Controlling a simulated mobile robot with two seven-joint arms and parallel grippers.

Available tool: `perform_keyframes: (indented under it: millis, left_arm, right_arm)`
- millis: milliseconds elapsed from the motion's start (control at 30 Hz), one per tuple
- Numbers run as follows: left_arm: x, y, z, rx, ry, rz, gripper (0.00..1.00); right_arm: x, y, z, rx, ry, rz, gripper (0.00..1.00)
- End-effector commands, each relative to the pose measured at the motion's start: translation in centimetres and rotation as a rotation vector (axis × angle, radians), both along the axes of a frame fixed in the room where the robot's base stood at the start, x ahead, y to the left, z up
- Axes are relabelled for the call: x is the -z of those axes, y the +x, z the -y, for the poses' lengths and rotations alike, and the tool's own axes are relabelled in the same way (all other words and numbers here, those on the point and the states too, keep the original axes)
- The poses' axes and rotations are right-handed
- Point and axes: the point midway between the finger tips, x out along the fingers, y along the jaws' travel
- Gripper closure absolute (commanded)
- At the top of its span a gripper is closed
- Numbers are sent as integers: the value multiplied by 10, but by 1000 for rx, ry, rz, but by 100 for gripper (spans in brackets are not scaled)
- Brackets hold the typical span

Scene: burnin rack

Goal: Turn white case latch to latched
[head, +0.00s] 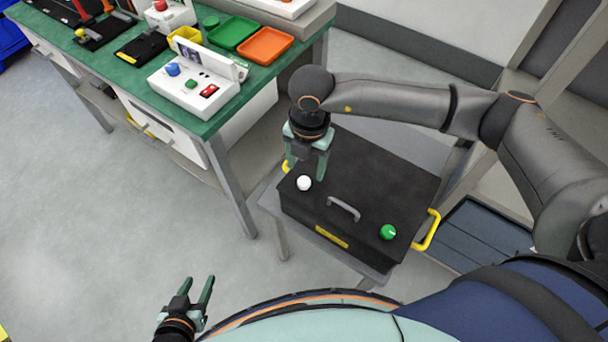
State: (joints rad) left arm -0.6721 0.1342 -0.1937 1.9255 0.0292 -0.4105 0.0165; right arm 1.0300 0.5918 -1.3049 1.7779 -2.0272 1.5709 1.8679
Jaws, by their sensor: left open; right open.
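A black case (375,185) sits on a small grey table (275,207). On its lid are a round white latch knob (304,183) near the left corner, a green knob (388,232) at the right, and a grey handle (343,209) between them. My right gripper (306,172) is open and points down over the case's left end, by the white latch. Its fingers appear behind and to the sides of the knob; I cannot tell whether they touch it. My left gripper (199,292) is open and empty over the floor at lower left, away from the case.
A green-topped workbench (213,120) stands at upper left with a white control box (195,88), a green tray (233,32) and an orange tray (265,45). A yellow handle (428,230) sticks out right of the case. Floor at left is clear.

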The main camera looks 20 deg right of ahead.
Motion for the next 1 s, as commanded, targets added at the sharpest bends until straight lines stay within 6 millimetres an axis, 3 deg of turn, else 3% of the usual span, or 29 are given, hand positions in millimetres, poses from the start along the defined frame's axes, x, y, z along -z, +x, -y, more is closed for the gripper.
perform_keyframes:
  millis: [100, 300, 700, 1000]
  left_arm:
    - [1, 0, 0, 0, 0, 0, 50]
    - [1, 0, 0, 0, -1, -1, 50]
    - [2, -1, 0, -1, -1, -2, 50]
    - [1, -1, 0, -1, -1, -2, 50]
  right_arm:
    - [24, 0, -1, 0, 1, -4, 33]
    - [47, 1, -2, -1, 1, -1, 33]
    - [54, 1, -2, -2, 2, -1, 34]
    - [54, 1, -2, -2, 2, -1, 68]
